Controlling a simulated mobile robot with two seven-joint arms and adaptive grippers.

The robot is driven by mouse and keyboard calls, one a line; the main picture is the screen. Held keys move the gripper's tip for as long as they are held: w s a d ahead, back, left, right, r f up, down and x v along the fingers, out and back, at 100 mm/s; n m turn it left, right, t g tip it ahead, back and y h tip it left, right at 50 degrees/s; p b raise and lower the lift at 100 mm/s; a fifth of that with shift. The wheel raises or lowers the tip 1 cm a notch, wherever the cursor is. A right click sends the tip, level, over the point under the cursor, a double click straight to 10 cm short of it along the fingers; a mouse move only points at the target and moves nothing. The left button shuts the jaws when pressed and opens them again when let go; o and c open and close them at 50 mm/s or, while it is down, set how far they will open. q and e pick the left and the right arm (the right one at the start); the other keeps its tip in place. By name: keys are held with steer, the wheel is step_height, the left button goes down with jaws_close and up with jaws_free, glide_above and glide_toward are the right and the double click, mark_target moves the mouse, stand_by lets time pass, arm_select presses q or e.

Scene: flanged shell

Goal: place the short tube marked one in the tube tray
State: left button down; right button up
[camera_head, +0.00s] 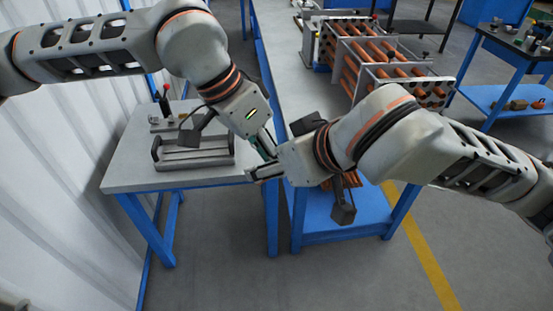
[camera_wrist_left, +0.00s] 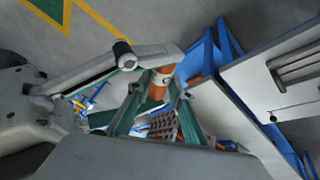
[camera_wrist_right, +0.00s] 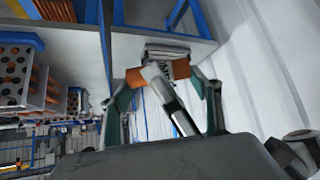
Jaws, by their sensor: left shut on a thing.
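An orange-brown short tube (camera_wrist_left: 158,87) is between the fingers of my left gripper (camera_wrist_left: 155,95) in the left wrist view. In the right wrist view the tube's two ends (camera_wrist_right: 181,69) show on either side of a grey left finger. The right gripper (camera_wrist_right: 163,92) has its fingers spread around the tube, near its ends; I cannot make out contact. In the head view the left gripper (camera_head: 266,150) and right gripper (camera_head: 265,168) meet, hiding the tube. Its mark is not readable. The grey grooved tube tray (camera_head: 195,163) lies on the left table, apart from both grippers.
The left table (camera_head: 125,178) also bears a small fixture with a dark handle (camera_head: 166,105) behind the tray. A frame full of orange tubes (camera_head: 375,55) stands on the long bench (camera_head: 285,75). A white wall bounds the left side. Floor is clear in front.

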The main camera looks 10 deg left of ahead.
arm_select(q)
steer(key=shift+r, duration=0.1)
arm_select(e)
steer(key=shift+a, duration=0.1)
steer(key=c, duration=0.5)
arm_select(q)
steer(key=c, duration=1.7)
jaws_free()
arm_select(e)
steer(key=shift+o, duration=0.4)
